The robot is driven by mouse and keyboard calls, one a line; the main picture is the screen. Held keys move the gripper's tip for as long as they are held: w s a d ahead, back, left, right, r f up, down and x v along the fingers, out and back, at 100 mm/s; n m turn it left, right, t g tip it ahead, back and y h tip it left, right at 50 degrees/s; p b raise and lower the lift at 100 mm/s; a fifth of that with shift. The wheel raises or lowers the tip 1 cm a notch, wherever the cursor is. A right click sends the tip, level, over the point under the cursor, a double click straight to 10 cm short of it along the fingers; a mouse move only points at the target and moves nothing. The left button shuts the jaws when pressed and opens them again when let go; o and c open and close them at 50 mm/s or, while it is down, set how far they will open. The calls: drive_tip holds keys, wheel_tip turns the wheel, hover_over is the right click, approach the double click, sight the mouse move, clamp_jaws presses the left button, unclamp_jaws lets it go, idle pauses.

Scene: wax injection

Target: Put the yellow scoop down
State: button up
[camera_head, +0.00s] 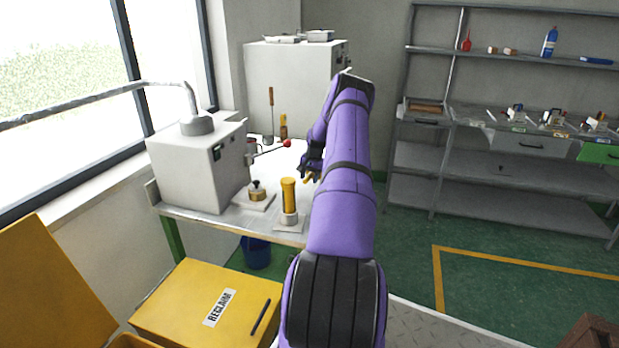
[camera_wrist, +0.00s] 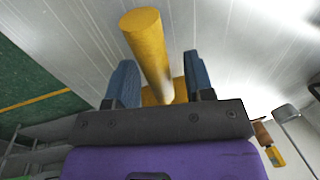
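My gripper (camera_head: 311,163) is over the right part of the workbench. In the wrist view, a thick round yellow handle, part of the yellow scoop (camera_wrist: 148,48), runs up between the two dark blue fingers of my gripper (camera_wrist: 160,85). A wider yellow part behind it fills the gap between the fingers. The gripper looks shut on the scoop. In the head view only a small yellow end of the scoop (camera_head: 308,180) shows below the fingers. My arm hides the rest, and I cannot tell whether the scoop touches the bench.
A yellow cylinder (camera_head: 289,193) stands upright on a small plate, left of my gripper. Beside it are a brass piece with a black knob (camera_head: 257,190) and a grey machine (camera_head: 200,165) with a red-tipped lever (camera_head: 286,143). The workbench (camera_head: 235,216) has some bare surface behind.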

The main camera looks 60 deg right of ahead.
drive_tip(key=shift+r, duration=0.1)
wheel_tip(320, 180, up, 12)
drive_tip(key=s, duration=0.2)
drive_tip(key=shift+d, duration=0.15)
drive_tip(key=shift+s, duration=0.1)
idle(0.4)
drive_tip(key=shift+c, duration=0.2)
idle(1.0)
